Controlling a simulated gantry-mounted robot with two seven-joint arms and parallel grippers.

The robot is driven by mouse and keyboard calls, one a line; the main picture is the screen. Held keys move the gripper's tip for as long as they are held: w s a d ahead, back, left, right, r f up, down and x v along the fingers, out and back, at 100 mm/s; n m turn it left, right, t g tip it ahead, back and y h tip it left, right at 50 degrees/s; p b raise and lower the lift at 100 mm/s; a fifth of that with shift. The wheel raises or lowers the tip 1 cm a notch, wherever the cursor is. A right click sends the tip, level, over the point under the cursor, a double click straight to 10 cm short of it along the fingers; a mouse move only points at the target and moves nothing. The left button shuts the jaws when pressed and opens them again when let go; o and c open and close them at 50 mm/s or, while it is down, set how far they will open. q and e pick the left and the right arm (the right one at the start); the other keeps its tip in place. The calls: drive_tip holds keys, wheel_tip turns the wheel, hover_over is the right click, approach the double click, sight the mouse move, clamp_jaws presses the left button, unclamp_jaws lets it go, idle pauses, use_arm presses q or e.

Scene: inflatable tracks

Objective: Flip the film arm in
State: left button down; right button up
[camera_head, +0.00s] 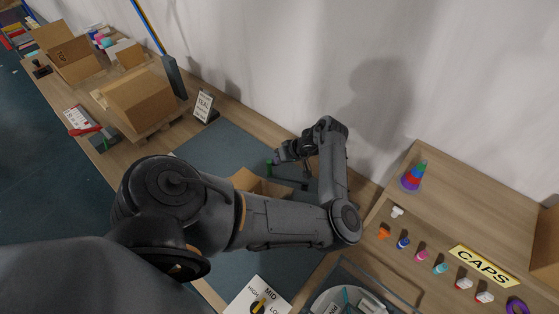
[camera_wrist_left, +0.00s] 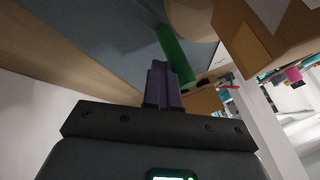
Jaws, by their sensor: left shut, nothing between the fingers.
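My left arm reaches across the picture from the left in the head view. Its gripper (camera_head: 281,157) is over the blue-grey mat, close to a small green upright piece (camera_head: 269,169). A dark bar (camera_head: 290,181) runs right from that green piece and looks like the film arm, though my arm partly hides the area. In the left wrist view, my gripper fingers (camera_wrist_left: 160,75) are pressed together with nothing between them. A green cylinder (camera_wrist_left: 176,52) lies just beyond them; I cannot tell whether they touch it. My right gripper is not in view.
An open cardboard box (camera_head: 262,187) sits behind my forearm. A MID/HIGH/LOW dial card (camera_head: 258,299) is at the front. A shelf with colored caps and a CAPS sign (camera_head: 483,266) stands right. Cardboard boxes (camera_head: 139,101) and a TEAL sign (camera_head: 204,104) are left. A wall rises behind.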

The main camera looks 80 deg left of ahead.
use_arm(q)
drive_tip(key=w+a+r+b, duration=0.1)
drive_tip(key=w+r+b, duration=0.1)
drive_tip(key=w+r, duration=0.6)
drive_tip(key=shift+w+a+b, duration=0.35)
drive_tip(key=shift+w, duration=0.3)
